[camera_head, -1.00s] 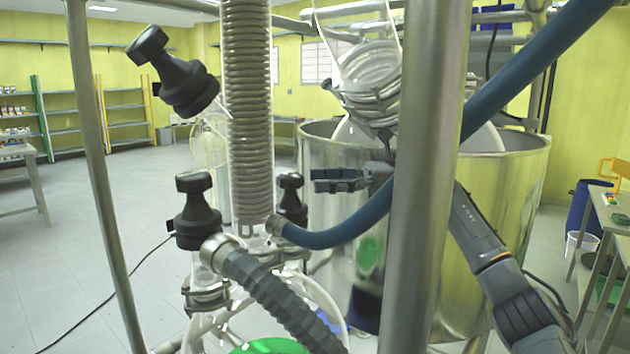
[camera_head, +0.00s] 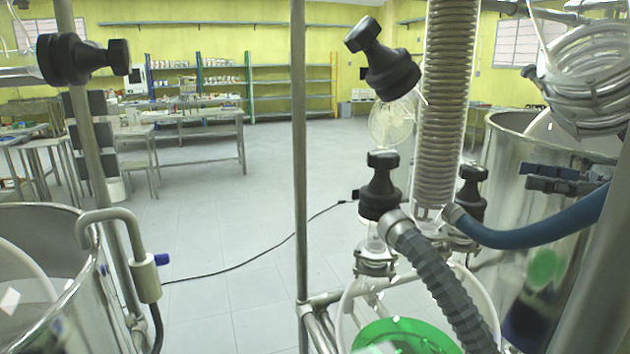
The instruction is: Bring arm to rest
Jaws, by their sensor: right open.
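My right gripper (camera_head: 534,178) shows at the right, with its dark fingers pointing left and a gap between them. It is open, and I see nothing between the fingers. It appears in front of the steel vessel (camera_head: 505,215) and above the blue hose (camera_head: 530,232). The rest of my right arm is largely hidden behind the metal post at the right edge. My left gripper is not in view.
A glass reactor with green contents (camera_head: 405,335), a coiled condenser (camera_head: 441,110) and black valve knobs (camera_head: 380,185) stands left of the gripper. A metal post (camera_head: 300,160) and another steel vessel (camera_head: 75,320) stand farther left. The floor (camera_head: 220,225) between is mostly clear.

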